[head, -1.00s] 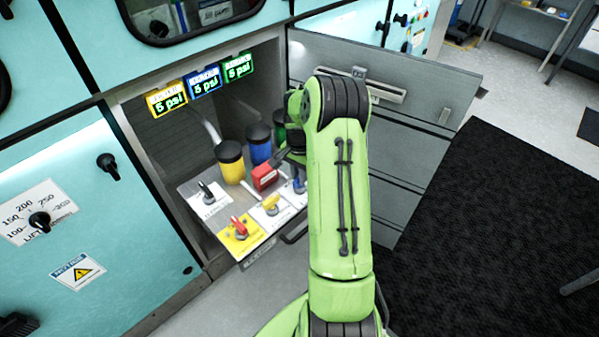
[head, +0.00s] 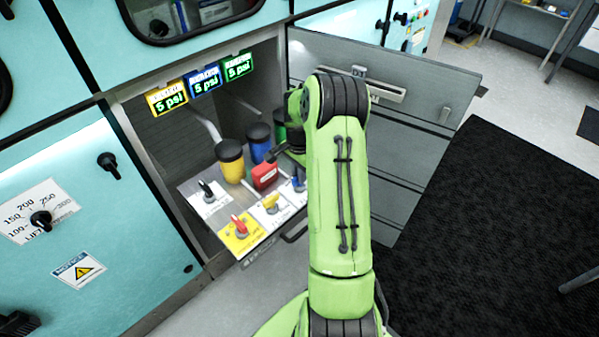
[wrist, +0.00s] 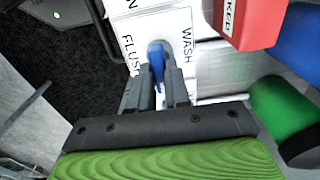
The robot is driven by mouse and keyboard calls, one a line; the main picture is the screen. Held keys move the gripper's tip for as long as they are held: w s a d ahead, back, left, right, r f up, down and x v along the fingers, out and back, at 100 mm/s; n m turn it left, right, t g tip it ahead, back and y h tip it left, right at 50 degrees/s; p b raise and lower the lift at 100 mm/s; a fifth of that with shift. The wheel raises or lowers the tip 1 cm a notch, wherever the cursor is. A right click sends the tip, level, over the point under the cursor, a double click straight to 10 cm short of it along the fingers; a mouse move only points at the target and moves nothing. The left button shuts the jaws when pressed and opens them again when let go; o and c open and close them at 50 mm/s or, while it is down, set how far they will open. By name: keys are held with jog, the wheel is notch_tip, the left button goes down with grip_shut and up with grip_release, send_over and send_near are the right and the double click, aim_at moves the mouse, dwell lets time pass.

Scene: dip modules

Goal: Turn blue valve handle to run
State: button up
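The blue valve handle (wrist: 156,55) stands on a white label plate (wrist: 182,22) in the wrist view. "FLUSH" is printed to its left and "WASH" to its right; a letter "N" shows at the top edge. My gripper (wrist: 160,78) has its two dark fingers close together on both sides of the handle, with the blue lever between them. The fingers look shut on it. In the head view the blue handle (head: 299,185) shows just left of my green arm, and my fingers are mostly hidden behind the arm.
A red block (head: 264,176) sits behind the valves, with yellow (head: 230,161), blue (head: 259,143) and green (wrist: 283,112) dark-topped cylinders. Red (head: 239,226) and yellow (head: 271,203) handles stand on the same panel. An open grey door (head: 425,95) is at the right.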

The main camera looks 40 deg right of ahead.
jog(key=o, duration=0.5)
jog(key=shift+c, duration=0.2)
notch_tip(320, 180, up, 16)
jog(key=p, duration=0.4)
jog(key=shift+p, duration=0.3)
jog(key=s+a+r+n+t+h+p, duration=0.1)
jog(key=s+a+r+n+p, duration=0.1)
jog(key=s+a+r+n, duration=0.45)
jog(key=s+a+r+n+t+h+p, duration=0.1)
jog(key=a+r+n+t+p, duration=0.15)
jog(key=a+r, duration=0.8)
jog(key=s+a+r+n+t+y+p, duration=0.1)
jog(key=s+a+n+t+y, duration=0.1)
jog(key=s+a+n, duration=0.6)
jog(key=s+a, duration=0.1)
jog(key=s, duration=0.3)
jog(key=shift+s+r+n+p, duration=0.3)
jog(key=shift+s+r+n, duration=0.05)
jog(key=shift+n, duration=0.05)
